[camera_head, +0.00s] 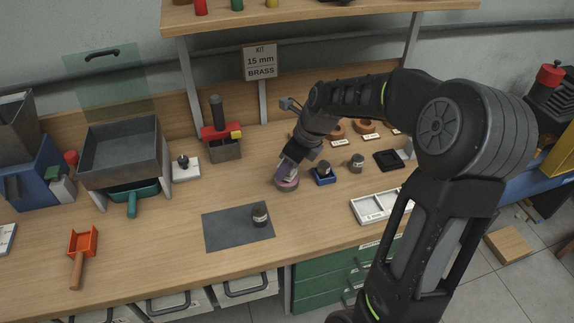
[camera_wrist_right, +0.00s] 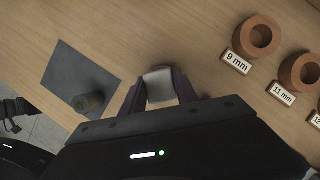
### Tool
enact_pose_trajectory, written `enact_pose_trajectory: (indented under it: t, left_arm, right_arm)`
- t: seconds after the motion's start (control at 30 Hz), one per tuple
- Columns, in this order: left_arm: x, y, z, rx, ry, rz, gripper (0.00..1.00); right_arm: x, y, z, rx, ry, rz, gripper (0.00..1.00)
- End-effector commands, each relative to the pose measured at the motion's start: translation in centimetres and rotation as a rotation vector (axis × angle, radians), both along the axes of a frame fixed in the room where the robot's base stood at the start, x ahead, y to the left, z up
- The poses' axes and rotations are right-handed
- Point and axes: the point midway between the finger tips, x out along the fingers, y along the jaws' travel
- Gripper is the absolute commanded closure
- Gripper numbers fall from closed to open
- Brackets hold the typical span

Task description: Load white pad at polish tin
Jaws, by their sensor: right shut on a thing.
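My right gripper (camera_head: 288,178) is low over the bench in the head view, shut on a white pad. In the right wrist view the white pad (camera_wrist_right: 158,84) sits between the two purple-grey fingers of the right gripper (camera_wrist_right: 159,88). In the head view a low round tin (camera_head: 288,186) with a pinkish top lies right under the fingertips. It looks like the polish tin. I cannot tell whether the pad touches it, because the fingers cover the spot. The tin does not show clearly in the wrist view. My left gripper is not in view.
A small blue holder (camera_head: 324,174) stands close right of the tin. A grey mat (camera_head: 225,232) with a small dark cylinder (camera_head: 260,214) lies in front. Brown rings (camera_wrist_right: 257,36) with size labels stand behind. A white divided tray (camera_head: 378,206) is at the right.

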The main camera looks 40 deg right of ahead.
Motion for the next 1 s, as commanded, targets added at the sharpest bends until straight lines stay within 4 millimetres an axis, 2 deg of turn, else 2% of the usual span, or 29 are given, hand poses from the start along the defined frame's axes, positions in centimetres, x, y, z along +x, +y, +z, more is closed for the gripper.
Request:
enact_pose_trajectory:
  t: [1.0]
  left_arm:
    - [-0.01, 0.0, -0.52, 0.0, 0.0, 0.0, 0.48]
  right_arm:
    - [0.0, 0.01, -1.0, 0.001, 0.0, 0.0, 0.97]
